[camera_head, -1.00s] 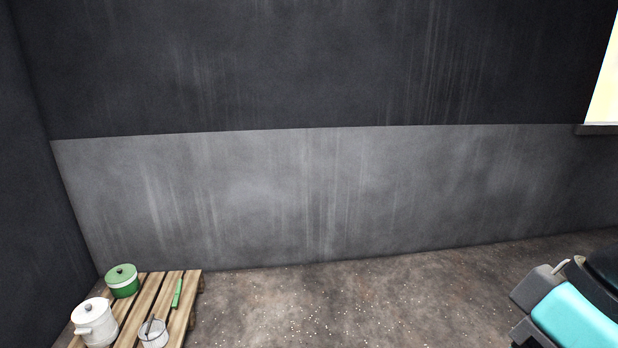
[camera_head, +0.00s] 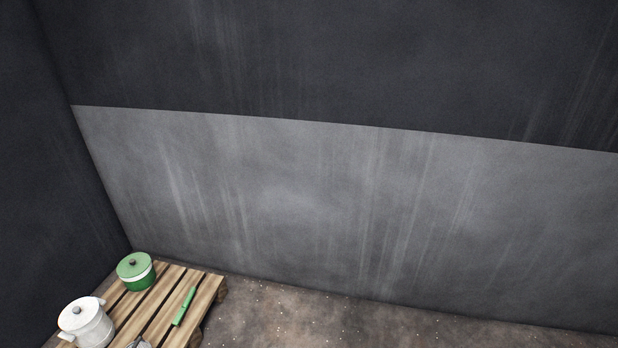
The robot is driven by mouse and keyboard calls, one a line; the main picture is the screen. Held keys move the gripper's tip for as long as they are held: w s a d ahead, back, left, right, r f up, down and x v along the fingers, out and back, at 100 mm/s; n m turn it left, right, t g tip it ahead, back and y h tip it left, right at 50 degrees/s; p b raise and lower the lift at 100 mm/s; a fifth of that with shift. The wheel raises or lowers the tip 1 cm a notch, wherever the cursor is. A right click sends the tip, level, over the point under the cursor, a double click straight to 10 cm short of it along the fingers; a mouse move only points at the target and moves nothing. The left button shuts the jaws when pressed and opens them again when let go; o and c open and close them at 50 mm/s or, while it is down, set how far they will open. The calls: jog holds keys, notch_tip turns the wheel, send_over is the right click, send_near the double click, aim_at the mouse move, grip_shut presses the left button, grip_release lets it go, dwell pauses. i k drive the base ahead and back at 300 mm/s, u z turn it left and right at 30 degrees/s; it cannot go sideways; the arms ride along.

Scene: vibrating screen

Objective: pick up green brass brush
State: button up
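The green brush (camera_head: 184,306) lies flat on the slats of a wooden pallet (camera_head: 207,293) at the lower left. It is long and thin, lying slantwise near the pallet's right side. Its bristles are too small to make out. My gripper is not in view.
A green lidded pot (camera_head: 136,271) stands at the pallet's back left corner. A white lidded pot (camera_head: 86,324) stands in front of it. A metal-rimmed container (camera_head: 139,344) is cut off at the bottom edge. Dark walls (camera_head: 300,200) close the back and left. Bare floor (camera_head: 300,318) lies right of the pallet.

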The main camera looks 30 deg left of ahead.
aim_at(179, 317)
jog(key=u, duration=0.25)
jog(key=i, duration=1.55)
jog(key=u, duration=1.4)
jog(key=i, duration=0.85)
jog(key=u, duration=1.45)
jog(key=i, duration=0.75)
jog(key=u, duration=0.35)
